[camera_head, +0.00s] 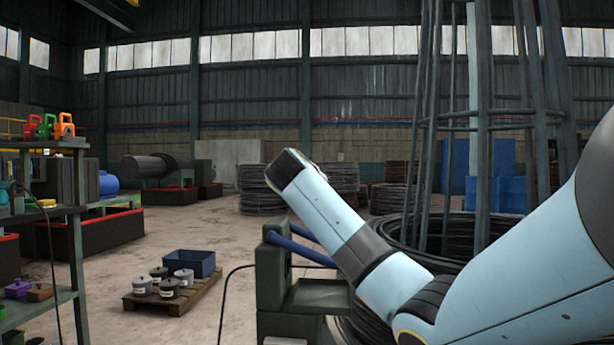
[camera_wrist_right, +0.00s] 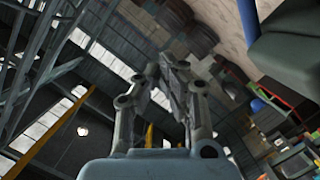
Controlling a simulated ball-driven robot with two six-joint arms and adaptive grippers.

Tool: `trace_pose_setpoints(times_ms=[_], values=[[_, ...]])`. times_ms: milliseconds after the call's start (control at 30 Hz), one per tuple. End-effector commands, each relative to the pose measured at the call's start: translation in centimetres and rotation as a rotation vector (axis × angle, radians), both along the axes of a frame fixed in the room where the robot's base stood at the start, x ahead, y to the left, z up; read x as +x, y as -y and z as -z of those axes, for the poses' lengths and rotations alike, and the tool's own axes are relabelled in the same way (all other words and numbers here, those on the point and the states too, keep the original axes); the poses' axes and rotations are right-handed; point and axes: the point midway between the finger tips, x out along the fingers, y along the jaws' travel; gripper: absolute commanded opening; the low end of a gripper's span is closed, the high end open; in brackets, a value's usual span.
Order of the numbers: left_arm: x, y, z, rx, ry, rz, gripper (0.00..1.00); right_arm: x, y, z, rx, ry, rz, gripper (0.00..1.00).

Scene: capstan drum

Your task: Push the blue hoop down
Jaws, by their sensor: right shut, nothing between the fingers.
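The blue hoop (camera_head: 291,246) shows in the head view as blue bars at the dark green machine (camera_head: 270,285), partly hidden behind my right arm. In the right wrist view a blue piece (camera_wrist_right: 248,20), probably part of the hoop, is cut by the top edge beside a dark green block (camera_wrist_right: 295,45). My right gripper (camera_wrist_right: 166,66) is shut and empty in the right wrist view, to the left of that blue piece and apart from it in the picture. In the head view my right arm reaches up above the hoop, and its fingers cannot be made out. My left gripper is not in view.
A pallet (camera_head: 178,299) with several lidded pots and a dark blue bin (camera_head: 189,262) stands on the floor left of the machine. Shelving (camera_head: 75,240) is at the far left. Black wire coils (camera_head: 440,245) and dark uprights stand behind my right arm.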

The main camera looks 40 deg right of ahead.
Motion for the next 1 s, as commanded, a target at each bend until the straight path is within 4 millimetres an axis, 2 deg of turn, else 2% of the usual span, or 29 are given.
trace_pose_setpoints(times_ms=[167,500,800,1000], values=[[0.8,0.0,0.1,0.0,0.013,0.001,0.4,-1.5,1.2,2.1,0.099,0.124,0.001,0.0],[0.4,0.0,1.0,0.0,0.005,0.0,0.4,-3.4,2.7,6.8,0.301,0.376,0.0,0.0],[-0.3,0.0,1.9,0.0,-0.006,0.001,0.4,-4.0,3.2,10.9,0.464,0.578,0.001,0.0],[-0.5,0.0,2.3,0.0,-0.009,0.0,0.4,-4.0,3.1,12.8,0.539,0.672,0.001,0.0]])
